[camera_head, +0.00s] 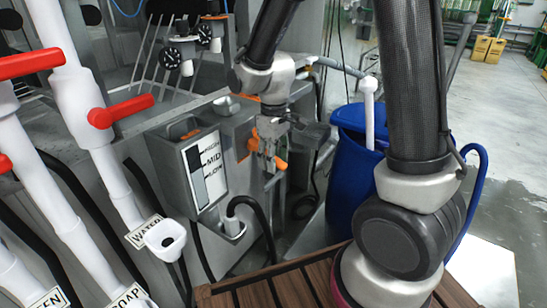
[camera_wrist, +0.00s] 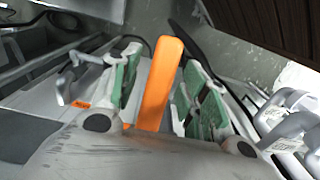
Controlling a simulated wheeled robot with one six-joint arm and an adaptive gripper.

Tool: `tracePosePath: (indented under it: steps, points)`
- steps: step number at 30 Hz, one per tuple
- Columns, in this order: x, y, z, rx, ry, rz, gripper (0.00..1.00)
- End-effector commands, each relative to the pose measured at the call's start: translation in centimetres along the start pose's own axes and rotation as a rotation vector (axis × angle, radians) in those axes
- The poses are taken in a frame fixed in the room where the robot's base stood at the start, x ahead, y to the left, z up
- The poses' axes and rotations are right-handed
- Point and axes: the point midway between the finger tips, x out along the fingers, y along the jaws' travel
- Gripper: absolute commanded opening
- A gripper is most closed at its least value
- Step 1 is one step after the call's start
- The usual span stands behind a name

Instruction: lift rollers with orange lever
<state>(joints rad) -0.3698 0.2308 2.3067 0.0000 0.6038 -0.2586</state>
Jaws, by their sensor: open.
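The orange lever (camera_wrist: 162,80) is a flat bar standing between the two green-padded fingers of my gripper (camera_wrist: 158,92) in the wrist view. The fingers are open, with a visible gap on each side of the lever. In the head view my gripper (camera_head: 268,145) is at the machine's front, right of the level gauge, and partly covers the lever, whose orange end (camera_head: 280,164) shows beside the fingers. I cannot tell the rollers apart clearly in either view.
A level gauge (camera_head: 205,170) marked HIGH, MID and LOW is left of my gripper. White pipes with red handles (camera_head: 120,110) stand at the left. A blue barrel (camera_head: 348,175) stands close on the right. A brown slatted surface (camera_head: 290,288) lies in front.

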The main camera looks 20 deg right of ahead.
Motion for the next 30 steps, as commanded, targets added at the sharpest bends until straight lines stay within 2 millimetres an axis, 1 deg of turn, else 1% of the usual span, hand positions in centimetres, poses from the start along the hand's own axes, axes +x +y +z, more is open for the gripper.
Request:
tracePosePath:
  steps: [3, 8, 9, 10, 11, 17, 19, 30]
  points:
    - [0.0, 0.0, 0.0, 0.0, 0.0, 0.0, 0.45]
    - [0.0, 0.0, 0.0, 0.0, 0.0, 0.0, 0.15]
    - [0.0, 0.0, 0.0, 0.0, 0.0, 0.0, 0.08]
    - [0.0, 0.0, 0.0, 0.0, 0.0, 0.0, 0.03]
    - [0.0, 0.0, 0.0, 0.0, 0.0, 0.0, 0.0]
    - [-0.1, 0.0, -0.1, 0.0, -0.009, 0.0, 0.0]
    - [-0.3, 0.0, -0.1, 0.0, -0.041, -0.002, 0.0]
    - [-2.6, 0.0, 0.0, -0.001, -0.369, -0.001, 0.0]
